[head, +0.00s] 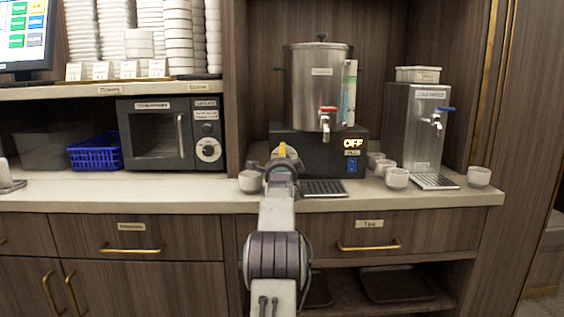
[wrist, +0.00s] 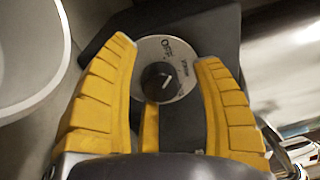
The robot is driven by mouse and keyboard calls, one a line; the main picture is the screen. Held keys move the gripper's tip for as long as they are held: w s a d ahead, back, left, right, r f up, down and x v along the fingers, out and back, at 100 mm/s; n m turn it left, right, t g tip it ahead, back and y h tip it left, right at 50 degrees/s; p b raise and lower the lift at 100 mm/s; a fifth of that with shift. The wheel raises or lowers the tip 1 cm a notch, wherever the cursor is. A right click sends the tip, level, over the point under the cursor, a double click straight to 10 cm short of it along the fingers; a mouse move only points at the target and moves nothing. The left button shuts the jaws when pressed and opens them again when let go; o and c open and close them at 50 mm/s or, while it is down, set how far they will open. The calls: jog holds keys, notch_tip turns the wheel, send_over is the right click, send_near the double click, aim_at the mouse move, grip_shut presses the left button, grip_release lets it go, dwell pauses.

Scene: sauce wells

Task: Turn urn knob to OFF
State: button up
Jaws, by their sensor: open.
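The steel urn (head: 312,88) stands on a dark base (head: 318,143) whose lit sign reads OFF. In the wrist view the dark round knob (wrist: 159,83) sits on a pale printed dial (wrist: 178,52), with a short light mark on its face. The lettering is only partly legible. My gripper (wrist: 165,54) is open, its yellow fingers on either side of the knob with visible gaps; contact is not seen. In the head view my gripper (head: 282,152) is at the left part of the base front and hides the knob.
The urn's red-handled tap (head: 327,120) hangs above a drip tray (head: 324,188). White cups stand near, one (head: 250,181) just left of my gripper and another (head: 397,178) to the right. A steel dispenser (head: 412,120) stands right, a microwave (head: 155,135) left.

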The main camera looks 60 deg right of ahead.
jog(key=shift+s+f, duration=0.1)
jog(key=shift+s, duration=0.1)
jog(key=shift+s+a, duration=0.25)
jog(key=shift+a, duration=0.25)
jog(key=shift+v, duration=5.35)
jog(key=shift+w, duration=0.1)
